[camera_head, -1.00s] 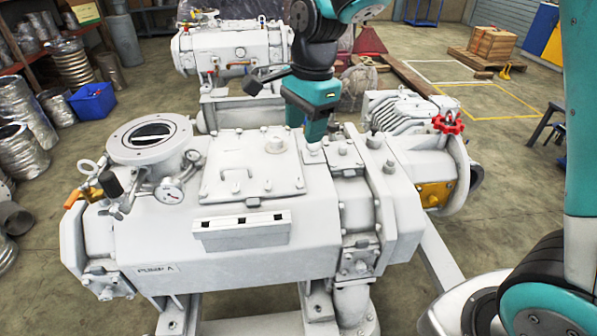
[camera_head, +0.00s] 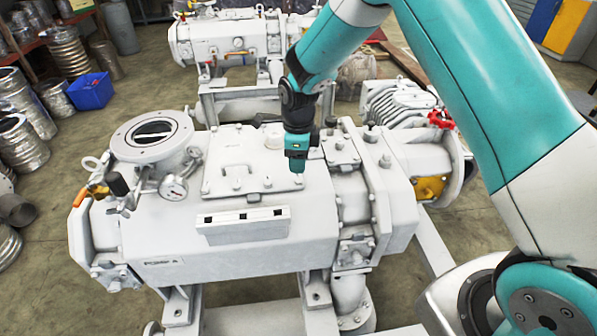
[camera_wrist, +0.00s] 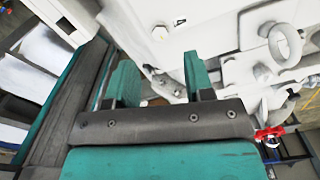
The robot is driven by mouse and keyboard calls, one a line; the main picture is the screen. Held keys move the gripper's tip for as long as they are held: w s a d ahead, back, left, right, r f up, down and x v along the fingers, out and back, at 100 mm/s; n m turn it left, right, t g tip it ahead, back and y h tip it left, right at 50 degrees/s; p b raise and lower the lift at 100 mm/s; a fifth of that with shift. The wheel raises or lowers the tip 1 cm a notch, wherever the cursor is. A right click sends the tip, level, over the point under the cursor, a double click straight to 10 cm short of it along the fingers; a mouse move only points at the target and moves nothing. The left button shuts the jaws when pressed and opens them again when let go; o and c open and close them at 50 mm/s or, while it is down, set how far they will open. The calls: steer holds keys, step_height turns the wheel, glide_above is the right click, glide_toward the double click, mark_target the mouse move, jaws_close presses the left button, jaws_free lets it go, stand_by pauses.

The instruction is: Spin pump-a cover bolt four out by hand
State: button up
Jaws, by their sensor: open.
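Pump A (camera_head: 150,225) is a large white machine with its label low on the front left. Its flat raised cover (camera_head: 225,165) lies on top, with a small handle and bolts round the edge. A front-edge cover bolt (camera_head: 267,183) stands left of my gripper. My gripper (camera_head: 298,166) points down at the cover's right front corner and hides the bolt there. In the wrist view my two teal fingers (camera_wrist: 161,82) are apart with nothing clearly held between them.
A white block with dark square slots (camera_head: 245,226) sits on the pump's front, below the cover. A red handwheel (camera_head: 440,120) is at right. A second white pump (camera_head: 230,42) stands behind.

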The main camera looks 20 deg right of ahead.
mark_target(299, 180)
step_height(299, 180, down, 6)
steer(key=shift+p, duration=0.45)
jaws_close()
